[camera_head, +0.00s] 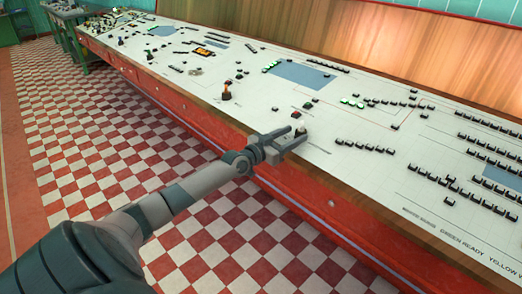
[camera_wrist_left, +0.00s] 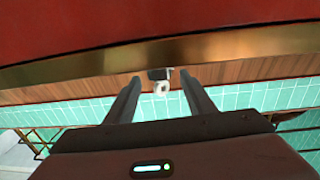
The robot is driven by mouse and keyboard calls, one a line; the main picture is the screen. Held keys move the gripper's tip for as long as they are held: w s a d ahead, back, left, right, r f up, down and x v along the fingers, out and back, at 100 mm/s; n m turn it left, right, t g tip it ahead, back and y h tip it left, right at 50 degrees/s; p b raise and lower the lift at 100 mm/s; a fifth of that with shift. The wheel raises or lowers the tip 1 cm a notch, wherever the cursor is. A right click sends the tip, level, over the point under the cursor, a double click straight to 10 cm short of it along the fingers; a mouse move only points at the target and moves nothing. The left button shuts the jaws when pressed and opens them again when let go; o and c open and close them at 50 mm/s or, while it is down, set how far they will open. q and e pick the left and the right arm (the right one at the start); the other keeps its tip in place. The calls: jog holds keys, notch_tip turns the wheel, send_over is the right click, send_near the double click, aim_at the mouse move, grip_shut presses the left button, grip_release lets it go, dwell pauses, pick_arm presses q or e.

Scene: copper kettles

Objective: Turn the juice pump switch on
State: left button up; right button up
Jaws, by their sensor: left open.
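The control console (camera_head: 262,112) has a long white sloped panel covered with small switches and buttons. My left gripper (camera_head: 297,134) is over the panel's near edge, with its fingers spread. A small dark control with a round white part (camera_wrist_left: 161,82) shows between the open fingertips in the left wrist view, where the gripper (camera_wrist_left: 161,77) appears empty. I cannot tell whether the fingers touch it. No label reading juice pump is legible, so I cannot tell for sure which control is that switch. My right gripper is not in view.
An orange-topped lever (camera_head: 226,92) stands on the panel left of my gripper. Black buttons (camera_head: 365,147) sit in a row to the right. A blue-grey screen (camera_head: 300,75) lies farther back. The console's red front (camera_head: 300,190) drops to a checkered floor (camera_head: 110,150), which is clear.

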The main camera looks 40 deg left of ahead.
pick_arm(q)
jog(key=s+a, duration=0.2)
jog(key=s, duration=1.3)
jog(key=shift+s, duration=0.25)
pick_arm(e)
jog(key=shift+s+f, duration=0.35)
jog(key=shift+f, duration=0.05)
pick_arm(q)
jog(key=shift+a, duration=0.1)
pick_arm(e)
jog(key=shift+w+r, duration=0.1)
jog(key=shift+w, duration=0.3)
